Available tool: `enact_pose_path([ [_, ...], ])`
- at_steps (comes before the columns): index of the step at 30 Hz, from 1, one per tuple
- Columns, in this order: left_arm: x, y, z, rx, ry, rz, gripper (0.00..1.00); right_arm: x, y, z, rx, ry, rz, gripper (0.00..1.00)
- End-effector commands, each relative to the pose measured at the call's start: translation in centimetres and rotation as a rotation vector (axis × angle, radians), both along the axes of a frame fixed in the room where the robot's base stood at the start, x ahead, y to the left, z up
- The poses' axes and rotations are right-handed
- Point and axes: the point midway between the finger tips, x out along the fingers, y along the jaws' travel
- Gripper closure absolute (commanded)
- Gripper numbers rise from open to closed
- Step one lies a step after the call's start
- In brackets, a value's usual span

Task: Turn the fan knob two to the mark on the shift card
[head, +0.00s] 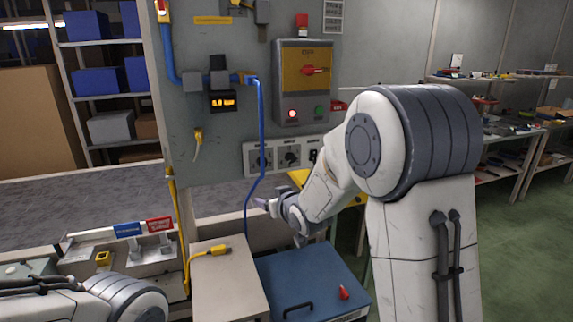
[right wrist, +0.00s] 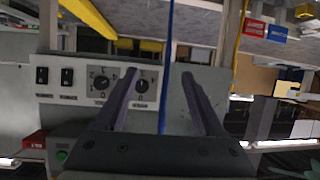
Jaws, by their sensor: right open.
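Two round dark knobs sit on a light control strip (head: 247,160) on the grey panel, the left knob (head: 262,158) and the right knob (head: 289,157). In the right wrist view, which is upside down, they are the right-hand knob (right wrist: 141,86) and the left-hand knob (right wrist: 103,83). Their labels and pointer settings are too small to read. A printed card (head: 333,15) hangs at the panel's top right; I cannot tell whether it is the shift card. My right gripper (head: 263,204) is open and empty, below the strip. In its wrist view the fingers (right wrist: 160,73) are apart.
A blue cable (head: 261,120) hangs in front of the panel and appears between my right fingers in the wrist view. A yellow box with a red switch (head: 315,70) is above the strip. A blue case (head: 308,275) and a beige box (head: 225,285) stand below.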

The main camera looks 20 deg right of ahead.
Motion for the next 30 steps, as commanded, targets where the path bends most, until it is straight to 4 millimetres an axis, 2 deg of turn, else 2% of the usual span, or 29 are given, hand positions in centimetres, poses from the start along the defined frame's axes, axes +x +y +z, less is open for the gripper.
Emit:
enact_pose_path([
  [1,0.0,0.0,-0.2,0.0,0.0,0.0,0.5,1.6,-3.0,0.1,0.011,-0.075,-0.034,0.29],
  [3,0.0,0.0,-0.3,0.0,0.0,0.0,0.5,3.1,-6.0,0.9,0.026,-0.182,-0.057,0.29],
  [6,0.0,0.0,-0.4,0.0,0.0,0.0,0.5,4.2,-9.1,1.8,0.038,-0.296,-0.074,0.29],
  [9,0.0,0.0,-0.4,0.0,0.0,0.0,0.5,4.5,-10.8,2.5,0.045,-0.364,-0.082,0.29],
  [14,0.0,0.0,0.0,0.0,0.0,0.0,0.5,5.6,-11.4,3.0,0.048,-0.397,-0.081,0.29],
  [24,0.0,0.0,1.8,0.0,0.0,0.0,0.5,11.7,-10.9,3.1,0.049,-0.394,-0.078,0.29],
  [30,0.0,0.0,2.4,0.0,0.0,0.0,0.5,14.1,-10.8,3.0,0.048,-0.395,-0.079,0.29],
])
